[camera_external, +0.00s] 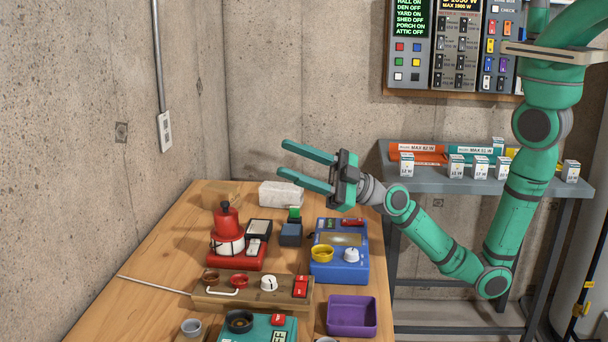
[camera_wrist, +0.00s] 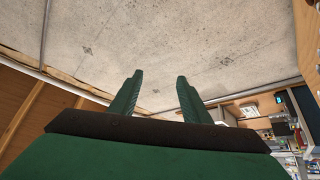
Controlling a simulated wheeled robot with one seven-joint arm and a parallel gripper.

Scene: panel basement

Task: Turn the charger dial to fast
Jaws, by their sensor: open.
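My gripper (camera_external: 281,158) is open and empty, above the back of the wooden workbench, with its fingers pointing left. Its two green fingers also show apart in the wrist view. Several devices stand below it. A blue device (camera_external: 350,272) has a small screen, a red switch, a yellow cup-shaped part and a white dial (camera_external: 351,255). A wooden box (camera_external: 236,293) in front has another white dial (camera_external: 269,284) and red switches. A teal device (camera_external: 257,332) at the front edge has a dark round part and a display. I cannot tell which one is the charger, nor read the dial markings.
A red device (camera_external: 235,257), a purple tray (camera_external: 351,317), a white block (camera_external: 281,194) and a thin rod (camera_external: 152,284) lie on the workbench (camera_external: 165,260). A grey shelf (camera_external: 480,181) with small boxes stands right. A switch panel (camera_external: 456,45) hangs behind.

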